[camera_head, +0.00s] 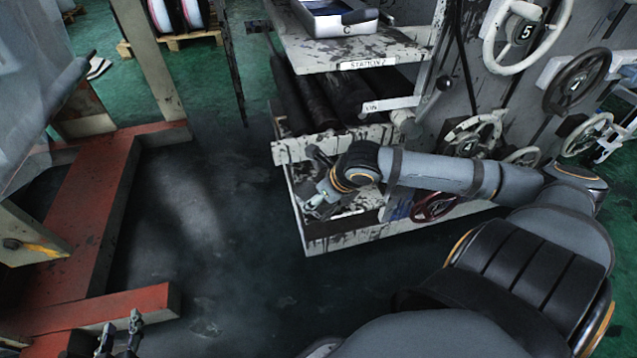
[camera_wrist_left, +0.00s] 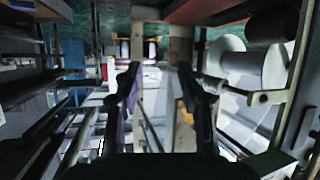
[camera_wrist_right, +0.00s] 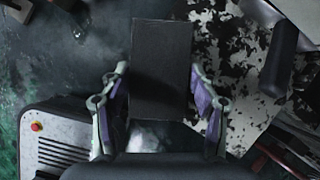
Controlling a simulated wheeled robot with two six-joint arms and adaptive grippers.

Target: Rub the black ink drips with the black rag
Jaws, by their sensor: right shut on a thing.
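My right gripper (camera_wrist_right: 160,108) is shut on the black rag (camera_wrist_right: 162,65), a flat dark rectangle held between its fingers in the right wrist view. Beside the rag there, black ink drips (camera_wrist_right: 232,50) spread over a white surface; I cannot tell whether the rag touches it. In the head view my right gripper (camera_head: 322,190) is at the lower shelf of the station, whose white front edge carries black ink drips (camera_head: 335,238); the rag is hard to make out there. My left gripper (camera_head: 121,332) is open and empty at the bottom left, above the floor; its spread fingers show in the left wrist view (camera_wrist_left: 160,85).
The station's upper shelf (camera_head: 345,55) holds a white tray (camera_head: 335,20), with dark rollers (camera_head: 335,100) below. Numbered handwheels (camera_head: 516,35) line the panel at right. A red frame base (camera_head: 75,230) stands at left. Dark, stained floor lies open between frame and station.

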